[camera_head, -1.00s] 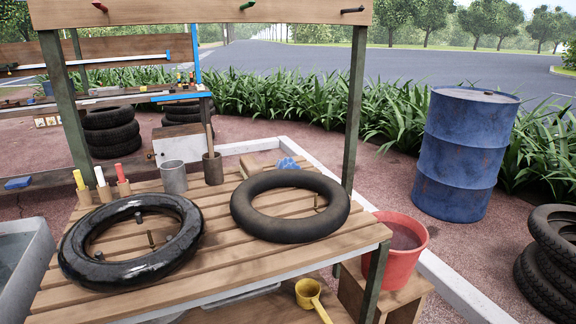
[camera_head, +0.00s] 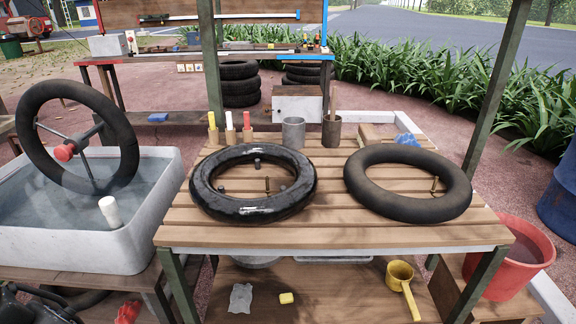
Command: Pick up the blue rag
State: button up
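A small crumpled blue rag (camera_head: 407,140) lies at the back right of the slatted wooden workbench (camera_head: 330,237), behind the right-hand black tube. It sits close to a wooden block (camera_head: 373,136). The tube hides little or none of it.
Two black tubes (camera_head: 253,208) (camera_head: 408,208) lie on the bench top. A grey metal cup (camera_head: 293,133), a brown pot (camera_head: 332,132) and several colored sticks stand along the back. A water basin (camera_head: 75,240) is at left, a red bucket (camera_head: 512,262) at right. Upright posts frame the bench.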

aim_at(407, 139)
jog(key=l+u, duration=0.1)
jog(key=l, duration=0.35)
jog(key=k+l+u, duration=0.1)
jog(key=l, duration=0.3)
jog(key=k+l+u, duration=0.1)
jog(key=l, duration=0.35)
jog(key=k+l+u, duration=0.1)
jog(key=l, duration=0.3)
jog(key=l+u, duration=0.15)
jog(key=l, duration=0.5)
jog(key=i, duration=1.2)
